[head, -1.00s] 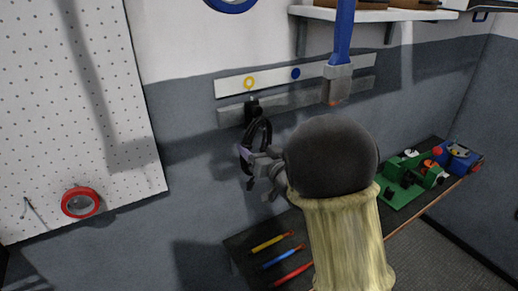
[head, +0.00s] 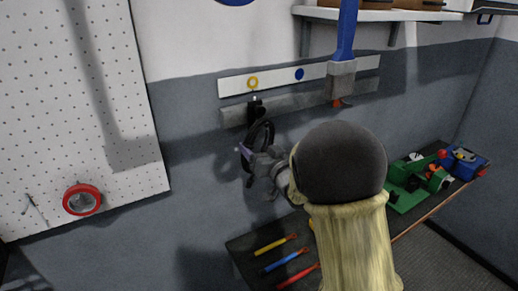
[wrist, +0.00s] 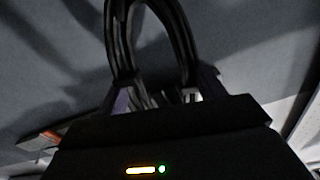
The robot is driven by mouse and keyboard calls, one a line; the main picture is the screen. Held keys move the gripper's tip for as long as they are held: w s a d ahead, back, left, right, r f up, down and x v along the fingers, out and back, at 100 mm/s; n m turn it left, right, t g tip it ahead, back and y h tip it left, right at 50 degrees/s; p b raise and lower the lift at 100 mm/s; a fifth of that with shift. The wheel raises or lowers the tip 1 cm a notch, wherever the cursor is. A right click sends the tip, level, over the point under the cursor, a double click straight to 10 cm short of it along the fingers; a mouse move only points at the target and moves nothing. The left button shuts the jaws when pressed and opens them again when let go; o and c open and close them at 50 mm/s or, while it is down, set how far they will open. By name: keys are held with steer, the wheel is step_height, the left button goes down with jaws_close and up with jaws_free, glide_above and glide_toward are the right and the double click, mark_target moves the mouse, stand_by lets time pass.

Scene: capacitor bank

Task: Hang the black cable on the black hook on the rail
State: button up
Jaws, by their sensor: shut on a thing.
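The black cable (head: 262,134) is a coiled loop standing up from my gripper (head: 246,157) in the head view. The loop also fills the upper middle of the wrist view (wrist: 182,38). My gripper is shut on the lower part of the coil. The black hook (head: 256,112) is on the grey rail (head: 300,101) at its left end, under a yellow ring mark. The top of the loop is right at the hook's lower end in the head view. I cannot tell whether the loop is over the hook or only in front of it.
A pegboard with red tape (head: 82,200) is at left. Below is a bench with several coloured tools (head: 285,260) and a green tray (head: 410,197). A shelf (head: 375,14) is above.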

steer(key=shift+a+f, duration=0.1)
steer(key=shift+f, duration=0.4)
steer(key=o, duration=1.1)
steer(key=shift+c, duration=0.2)
steer(key=o, duration=0.3)
steer(key=shift+w+a, duration=0.15)
steer(key=shift+w, duration=0.15)
steer(key=shift+o, duration=0.2)
steer(key=shift+s+d+r, duration=0.15)
steer(key=shift+s+d, duration=0.05)
steer(key=shift+s, duration=0.05)
steer(key=b+v, duration=0.6)
steer(key=v, duration=1.1)
steer(key=shift+b, duration=0.4)
